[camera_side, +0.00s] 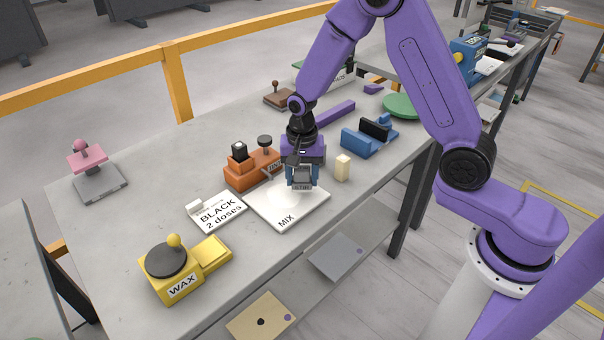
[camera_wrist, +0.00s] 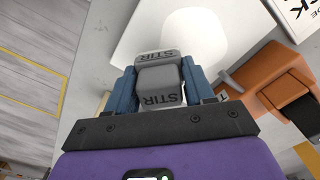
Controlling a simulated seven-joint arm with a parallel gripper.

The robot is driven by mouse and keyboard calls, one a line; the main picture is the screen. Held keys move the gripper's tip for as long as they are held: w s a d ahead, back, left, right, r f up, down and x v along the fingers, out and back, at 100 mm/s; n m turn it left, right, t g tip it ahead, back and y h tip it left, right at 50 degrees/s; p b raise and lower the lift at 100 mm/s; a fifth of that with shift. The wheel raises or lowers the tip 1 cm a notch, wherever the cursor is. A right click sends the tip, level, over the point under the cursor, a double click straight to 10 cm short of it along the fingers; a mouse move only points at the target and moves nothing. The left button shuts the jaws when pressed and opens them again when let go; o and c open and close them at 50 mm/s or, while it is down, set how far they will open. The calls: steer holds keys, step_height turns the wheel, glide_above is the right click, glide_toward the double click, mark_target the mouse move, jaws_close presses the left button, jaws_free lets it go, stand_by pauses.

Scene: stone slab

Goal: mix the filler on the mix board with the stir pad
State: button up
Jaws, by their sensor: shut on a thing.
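The white mix board (camera_side: 313,213), marked MIX, lies flat near the front edge of the bench; it also shows in the wrist view (camera_wrist: 136,45). A pale, rounded white patch of filler (camera_wrist: 200,38) lies on it, and shows faintly in the side view. My gripper (camera_side: 302,176) is over the board's right back part, pointing down. Its blue fingers are shut on the grey stir pad (camera_wrist: 158,85), which is lettered STIR. The pad is low at the board beside the patch; I cannot tell whether its underside touches.
An orange dispenser (camera_side: 240,176) stands close behind the board. A card reading BLACK 2 doses (camera_side: 220,212) lies left, and a yellow WAX dispenser (camera_side: 175,278) stands at front left. A cream block (camera_side: 342,167) and a blue holder (camera_side: 357,143) stand to the right.

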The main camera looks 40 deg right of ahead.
steer(key=shift+f, duration=1)
stand_by(0.5)
